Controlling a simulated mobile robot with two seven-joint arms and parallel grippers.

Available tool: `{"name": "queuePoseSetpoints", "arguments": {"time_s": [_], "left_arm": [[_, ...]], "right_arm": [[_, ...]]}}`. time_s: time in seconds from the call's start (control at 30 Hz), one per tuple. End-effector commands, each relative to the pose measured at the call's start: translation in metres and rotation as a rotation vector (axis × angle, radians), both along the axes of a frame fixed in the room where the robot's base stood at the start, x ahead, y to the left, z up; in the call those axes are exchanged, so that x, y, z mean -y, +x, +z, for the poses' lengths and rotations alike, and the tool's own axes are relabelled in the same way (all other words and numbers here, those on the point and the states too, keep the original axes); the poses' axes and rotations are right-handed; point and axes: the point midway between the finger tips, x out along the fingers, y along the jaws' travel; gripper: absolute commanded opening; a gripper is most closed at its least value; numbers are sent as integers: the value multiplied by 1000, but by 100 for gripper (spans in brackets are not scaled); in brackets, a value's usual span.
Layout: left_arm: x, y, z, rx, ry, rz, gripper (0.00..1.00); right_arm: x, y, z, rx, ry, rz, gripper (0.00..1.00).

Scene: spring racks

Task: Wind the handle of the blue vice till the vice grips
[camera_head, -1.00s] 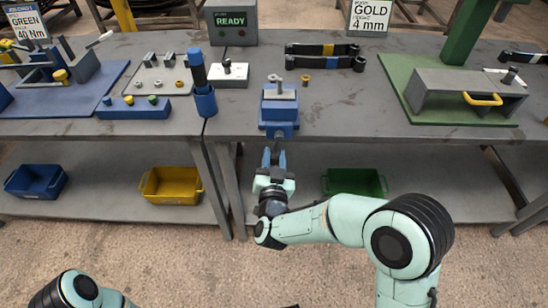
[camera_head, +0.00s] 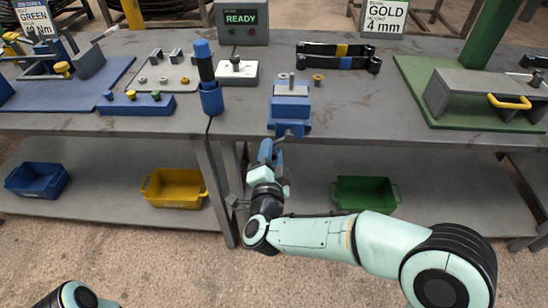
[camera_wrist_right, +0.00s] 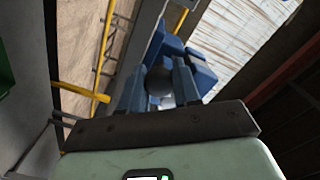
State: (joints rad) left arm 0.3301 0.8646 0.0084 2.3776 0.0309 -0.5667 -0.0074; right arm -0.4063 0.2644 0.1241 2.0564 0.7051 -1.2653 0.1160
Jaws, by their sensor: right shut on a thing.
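The blue vice (camera_head: 290,112) stands at the front edge of the grey bench, with a small grey piece (camera_head: 291,84) standing up at its top. My right gripper (camera_head: 267,152) is below and slightly left of the vice, in front of the bench edge. It is shut on the vice handle (camera_head: 281,138), a thin grey bar that is mostly hidden in the head view. In the right wrist view a round grey handle end (camera_wrist_right: 159,82) sits between the two blue fingers, with blue vice parts (camera_wrist_right: 178,52) beyond. My left gripper is out of view.
A blue holder (camera_head: 211,100) with a dark, blue-topped tool stands left of the vice. A grey display box (camera_head: 241,22) reads READY. A green bin (camera_head: 365,194) and a yellow bin (camera_head: 173,188) sit on the lower shelf.

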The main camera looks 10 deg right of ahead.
Motion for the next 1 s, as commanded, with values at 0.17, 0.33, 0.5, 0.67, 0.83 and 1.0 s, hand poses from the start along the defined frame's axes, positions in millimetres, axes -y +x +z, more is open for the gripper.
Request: {"name": "queuePoseSetpoints", "arguments": {"time_s": [0.17,0.33,0.5,0.67,0.83,1.0], "left_arm": [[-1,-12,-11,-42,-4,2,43],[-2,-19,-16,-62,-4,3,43],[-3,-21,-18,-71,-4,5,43],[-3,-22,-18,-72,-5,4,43],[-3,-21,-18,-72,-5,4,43],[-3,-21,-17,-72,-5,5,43]], "right_arm": [[-6,0,6,31,89,6,1],[-7,0,9,45,137,8,1],[-8,0,11,52,158,8,1],[-8,0,11,53,161,8,1],[-9,0,12,53,160,9,1],[-8,0,11,52,159,8,54]]}}
